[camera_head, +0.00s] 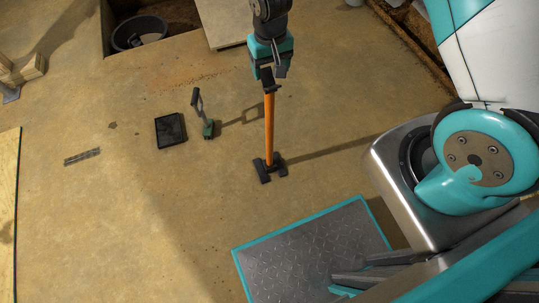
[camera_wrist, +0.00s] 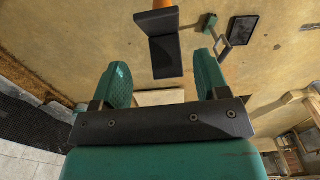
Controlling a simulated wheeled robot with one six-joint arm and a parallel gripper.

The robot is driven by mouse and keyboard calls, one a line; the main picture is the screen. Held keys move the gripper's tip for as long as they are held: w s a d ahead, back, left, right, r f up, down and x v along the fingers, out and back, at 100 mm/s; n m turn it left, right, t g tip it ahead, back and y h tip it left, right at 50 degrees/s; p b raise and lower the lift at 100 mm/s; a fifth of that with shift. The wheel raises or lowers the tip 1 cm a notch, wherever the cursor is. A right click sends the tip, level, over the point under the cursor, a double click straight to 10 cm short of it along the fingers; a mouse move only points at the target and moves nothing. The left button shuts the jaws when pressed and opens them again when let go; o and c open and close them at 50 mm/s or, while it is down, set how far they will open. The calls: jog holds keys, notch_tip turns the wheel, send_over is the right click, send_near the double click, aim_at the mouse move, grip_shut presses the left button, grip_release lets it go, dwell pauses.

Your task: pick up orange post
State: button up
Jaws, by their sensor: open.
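The orange post (camera_head: 269,128) stands upright on the floor, with a black foot (camera_head: 268,167) at its bottom and a black angled top piece (camera_head: 270,84). My gripper (camera_head: 268,72) is open and right at the post's top in the head view; I cannot tell there whether they touch. In the wrist view, the black top piece (camera_wrist: 164,50) lies ahead of and partly between the two teal fingers of my gripper (camera_wrist: 161,66). A bit of the orange post (camera_wrist: 163,4) shows at the top edge. Nothing is held.
A black tray (camera_head: 171,131) and a small green-based tool (camera_head: 208,129) lie left of the post. A grey grate strip (camera_head: 82,157) lies farther left. A pit with a black bucket (camera_head: 139,33) is at the back left. Floor around the post is mostly clear.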

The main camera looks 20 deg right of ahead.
aim_at(269, 84)
jog(key=f, duration=0.2)
jog(key=f+b, duration=0.1)
jog(key=f, duration=0.3)
jog(key=shift+s+a+f, duration=0.25)
jog(key=shift+s+f, duration=0.05)
jog(key=shift+f, duration=0.05)
jog(key=shift+r, duration=0.1)
grip_shut()
